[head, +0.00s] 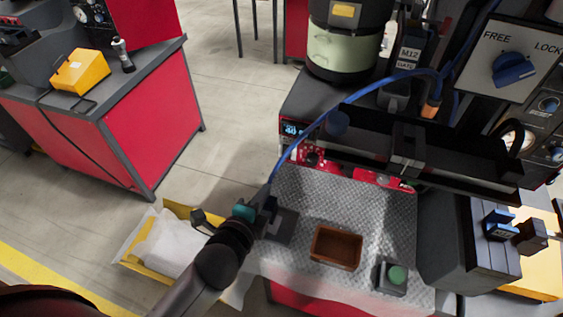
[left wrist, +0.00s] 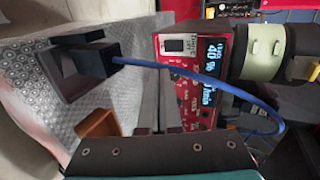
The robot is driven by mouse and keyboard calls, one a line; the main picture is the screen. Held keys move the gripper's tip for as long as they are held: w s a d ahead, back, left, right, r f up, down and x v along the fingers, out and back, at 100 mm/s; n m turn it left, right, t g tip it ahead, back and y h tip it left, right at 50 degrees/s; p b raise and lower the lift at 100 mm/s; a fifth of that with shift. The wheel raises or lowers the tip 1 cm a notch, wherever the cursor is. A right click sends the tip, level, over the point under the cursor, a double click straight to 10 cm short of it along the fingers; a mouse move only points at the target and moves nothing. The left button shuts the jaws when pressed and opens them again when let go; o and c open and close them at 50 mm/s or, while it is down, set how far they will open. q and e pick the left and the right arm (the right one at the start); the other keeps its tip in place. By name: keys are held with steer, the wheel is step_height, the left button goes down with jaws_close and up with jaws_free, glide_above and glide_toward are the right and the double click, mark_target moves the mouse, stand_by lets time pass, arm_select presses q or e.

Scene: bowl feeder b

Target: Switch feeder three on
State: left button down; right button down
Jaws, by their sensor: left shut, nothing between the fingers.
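A red feeder control panel with a lit blue display (head: 292,128) faces the metal tray. In the left wrist view the panel (left wrist: 181,97) stands close ahead, showing a "40" and several small controls. A small pale element (left wrist: 175,45) sits at its upper left corner. I cannot read which feeder number it bears. My left gripper (head: 263,206) is shut and empty, over the tray's left side, apart from the panel. Its closed fingertips (left wrist: 160,130) show low in the wrist view, below the panel. The right gripper is out of view.
A blue cable (head: 352,97) crosses in front of the panel to a dark block (left wrist: 85,60) on the tray. A brown box (head: 337,248) and a green button box (head: 392,278) stand on the tray. A FREE/LOCK knob (head: 513,69) is at upper right.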

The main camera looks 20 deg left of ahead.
arm_select(q)
steer(key=b, duration=0.1)
glide_toward(286, 157)
steer(key=f+x, duration=0.1)
steer(key=x, duration=0.4)
steer(key=shift+w+r, duration=0.1)
steer(key=shift+w, duration=0.6)
steer(key=shift+w+f+t+b, duration=0.2)
steer(key=shift+t+b, duration=0.1)
steer(key=shift+b, duration=0.55)
steer(key=shift+r, duration=0.15)
